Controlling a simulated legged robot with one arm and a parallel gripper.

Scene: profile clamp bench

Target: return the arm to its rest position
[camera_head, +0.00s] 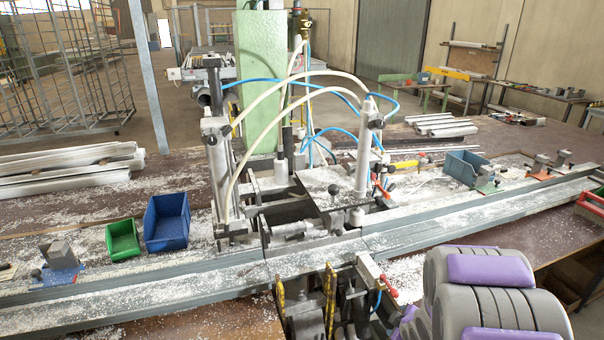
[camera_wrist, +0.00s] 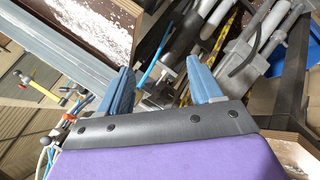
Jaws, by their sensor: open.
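My arm (camera_head: 490,285), grey with purple panels, shows at the lower right of the head view, in front of the bench edge. My gripper (camera_wrist: 160,64) shows in the wrist view with its two blue fingers apart. Nothing is held between them. Metal bars and clamp parts appear behind the gap, and I cannot tell how far off they are. The gripper's fingers cannot be made out in the head view.
The clamp bench (camera_head: 190,270) with its long metal profile spans the head view. A blue bin (camera_head: 167,222) and a green bin (camera_head: 122,240) stand at left. Tall clamp posts and hoses rise mid-bench. A red-handled clamp (camera_head: 378,278) juts from the front edge, left of my arm.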

